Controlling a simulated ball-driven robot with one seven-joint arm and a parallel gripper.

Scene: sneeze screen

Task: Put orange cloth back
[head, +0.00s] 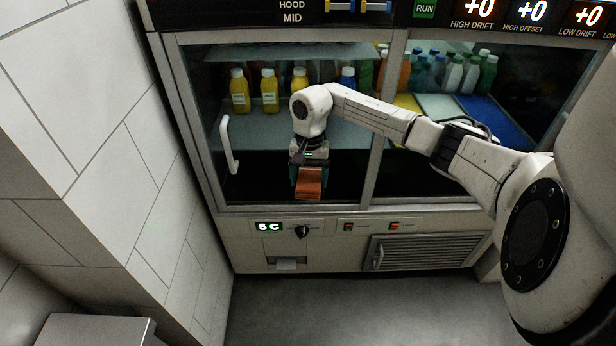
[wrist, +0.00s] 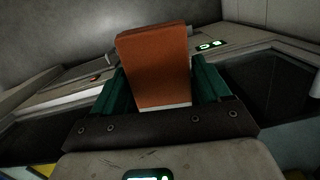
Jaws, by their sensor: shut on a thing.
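The orange cloth (head: 309,185) is a folded orange-brown block with a pale edge. It hangs below my gripper (head: 308,170) in front of the left glass pane of the cabinet. In the wrist view the cloth (wrist: 155,65) stands between the two green fingers of my gripper (wrist: 158,90), which are shut on it. The cloth's far end points toward the grey floor in the wrist view. I cannot tell how far the cloth is from the glass.
The glass-fronted cabinet (head: 375,207) holds yellow bottles (head: 270,90) and other bottles on a shelf. A white door handle (head: 229,145) stands out at left. Below are a display (head: 268,226), a knob (head: 302,231) and a vent (head: 425,250). A tiled wall (head: 110,150) rises at left. The floor (head: 350,305) is clear.

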